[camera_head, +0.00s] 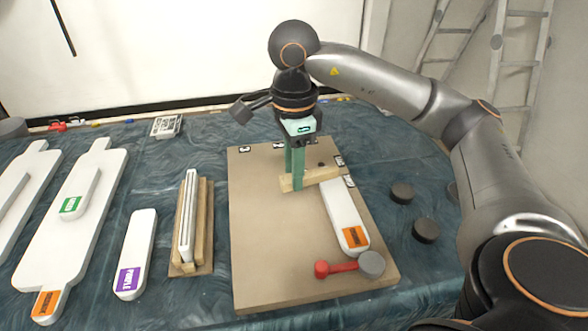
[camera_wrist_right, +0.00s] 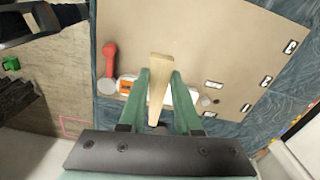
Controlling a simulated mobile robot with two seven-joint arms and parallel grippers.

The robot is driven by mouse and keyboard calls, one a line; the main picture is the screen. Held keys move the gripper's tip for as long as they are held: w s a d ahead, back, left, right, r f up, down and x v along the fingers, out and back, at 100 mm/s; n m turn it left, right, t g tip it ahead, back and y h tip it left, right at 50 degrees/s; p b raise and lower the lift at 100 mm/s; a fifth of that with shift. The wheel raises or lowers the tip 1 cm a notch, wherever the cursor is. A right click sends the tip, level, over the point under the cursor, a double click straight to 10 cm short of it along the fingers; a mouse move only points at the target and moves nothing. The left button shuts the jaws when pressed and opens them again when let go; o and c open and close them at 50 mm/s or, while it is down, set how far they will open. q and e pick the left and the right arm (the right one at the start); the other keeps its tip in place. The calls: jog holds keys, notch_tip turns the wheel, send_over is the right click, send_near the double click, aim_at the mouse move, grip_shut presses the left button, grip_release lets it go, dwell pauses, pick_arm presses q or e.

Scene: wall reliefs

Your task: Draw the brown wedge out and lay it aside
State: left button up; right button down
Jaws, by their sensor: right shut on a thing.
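The brown wedge (camera_head: 318,177) is a pale wooden piece, tapering in shape, over the far half of the tan board (camera_head: 262,255). My right gripper (camera_head: 293,186) reaches down from above with its green fingers shut on the wedge. In the right wrist view the wedge (camera_wrist_right: 160,72) sticks out between the two fingers. It crosses over a white bar with an orange label (camera_head: 342,212). I cannot tell whether the wedge touches the bar or the board. My left gripper is not in view.
A red-handled mallet with a grey head (camera_head: 338,268) lies at the board's near right. Dark discs (camera_head: 426,230) lie right of the board. A wooden holder (camera_head: 205,235) with white strips and a purple-labelled bar (camera_head: 136,250) stand left. The board's left half is clear.

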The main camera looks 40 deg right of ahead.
jog(key=shift+r+p, duration=1.4)
jog(key=shift+r, duration=0.65)
